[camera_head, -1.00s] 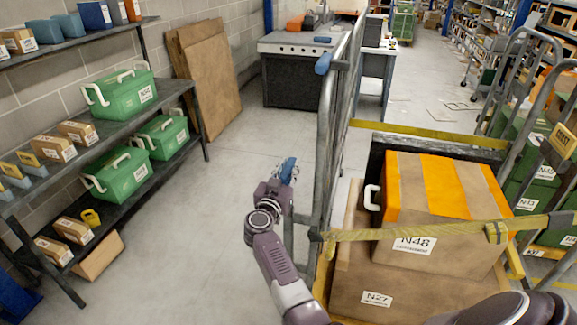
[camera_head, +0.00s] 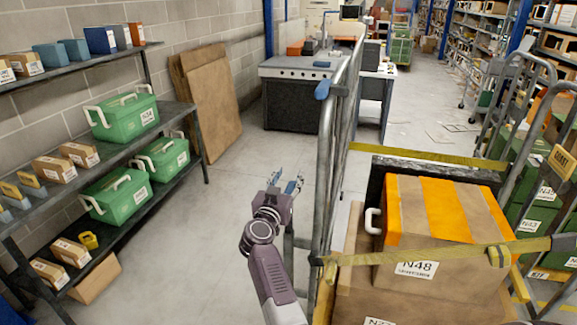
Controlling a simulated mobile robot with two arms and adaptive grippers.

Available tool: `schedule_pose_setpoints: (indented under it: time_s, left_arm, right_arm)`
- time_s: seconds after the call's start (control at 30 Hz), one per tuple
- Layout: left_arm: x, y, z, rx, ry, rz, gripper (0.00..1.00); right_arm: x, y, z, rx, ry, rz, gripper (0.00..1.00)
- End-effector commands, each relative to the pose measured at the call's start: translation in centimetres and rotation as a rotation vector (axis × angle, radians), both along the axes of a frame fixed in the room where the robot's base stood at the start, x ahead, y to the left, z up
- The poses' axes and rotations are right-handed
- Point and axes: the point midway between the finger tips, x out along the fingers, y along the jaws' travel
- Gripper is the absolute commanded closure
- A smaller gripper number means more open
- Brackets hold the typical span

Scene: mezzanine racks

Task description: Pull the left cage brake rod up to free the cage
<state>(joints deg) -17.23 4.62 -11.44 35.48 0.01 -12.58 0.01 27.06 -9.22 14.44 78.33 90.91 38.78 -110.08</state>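The left cage (camera_head: 327,150) is a grey tube frame holding cardboard boxes, its near side running away from me. A blue grip (camera_head: 322,90) sits on its upper rail. A short grey upright bar (camera_head: 289,235) stands low on the cage's left side; I cannot tell whether it is the brake rod. My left gripper is out of view.
A strapped box marked N48 (camera_head: 410,268) rides in the cage under a yellow strap (camera_head: 430,250). Shelves with green boxes (camera_head: 125,112) stand at left. A workbench (camera_head: 300,70) is behind. The floor between shelves and cage is clear.

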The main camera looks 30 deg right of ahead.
Motion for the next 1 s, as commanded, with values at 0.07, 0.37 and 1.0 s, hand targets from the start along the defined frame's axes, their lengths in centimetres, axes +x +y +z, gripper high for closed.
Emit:
schedule_pose_setpoints:
  time_s: [0.07,0.37,1.0]
  left_arm:
    - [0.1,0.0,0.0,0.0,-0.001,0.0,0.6]
    - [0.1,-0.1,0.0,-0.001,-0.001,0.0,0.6]
    - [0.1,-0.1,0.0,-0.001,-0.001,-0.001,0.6]
  right_arm:
    - [0.0,0.0,1.7,0.003,-0.007,-0.001,0.61]
    - [0.0,-0.1,5.2,-0.002,-0.003,-0.001,0.61]
    - [-0.1,0.0,5.8,-0.017,-0.015,0.009,0.61]
